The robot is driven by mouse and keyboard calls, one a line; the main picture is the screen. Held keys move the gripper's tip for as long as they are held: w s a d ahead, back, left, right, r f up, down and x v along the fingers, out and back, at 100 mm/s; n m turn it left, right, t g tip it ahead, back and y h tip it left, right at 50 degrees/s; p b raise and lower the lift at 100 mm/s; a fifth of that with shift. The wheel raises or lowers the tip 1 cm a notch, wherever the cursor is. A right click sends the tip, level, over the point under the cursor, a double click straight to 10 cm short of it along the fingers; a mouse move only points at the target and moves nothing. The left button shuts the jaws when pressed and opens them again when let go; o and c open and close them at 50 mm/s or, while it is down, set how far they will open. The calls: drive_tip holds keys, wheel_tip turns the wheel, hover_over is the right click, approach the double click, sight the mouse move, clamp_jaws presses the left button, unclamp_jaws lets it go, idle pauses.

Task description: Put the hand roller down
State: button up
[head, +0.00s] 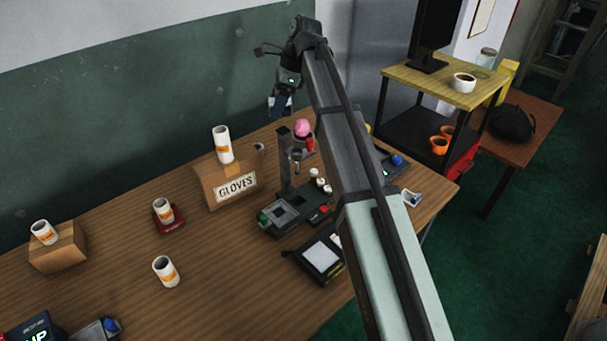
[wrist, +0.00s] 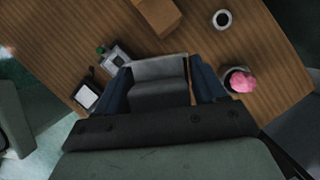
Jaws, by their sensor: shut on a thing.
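My gripper (head: 279,103) is raised above the back of the wooden table, beyond the dark post stand. In the wrist view its two blue fingers (wrist: 158,68) are closed on the sides of a wide grey piece (wrist: 158,88), which I take to be the hand roller. Its lower part is hidden by the gripper body. In the head view the held thing is small and mostly hidden by the fingers. It is held clear of the table (head: 120,240).
A pink ball-like thing (head: 303,128) is near the dark post stand (head: 285,180). A GLOVES box (head: 212,190) carries a white roll (head: 222,145). Another roll (head: 166,271) stands on bare table. A white-topped pad (head: 321,256) lies in front.

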drive_tip(key=m, duration=0.2)
hover_over(301, 174)
drive_tip(key=shift+t, duration=0.4)
drive_tip(key=shift+w+f, duration=0.15)
drive_tip(key=shift+f, duration=13.95)
drive_tip(key=shift+f, duration=0.15)
drive_tip(key=o, duration=1.2)
drive_tip(key=v, duration=1.2)
drive_tip(key=shift+d, duration=0.1)
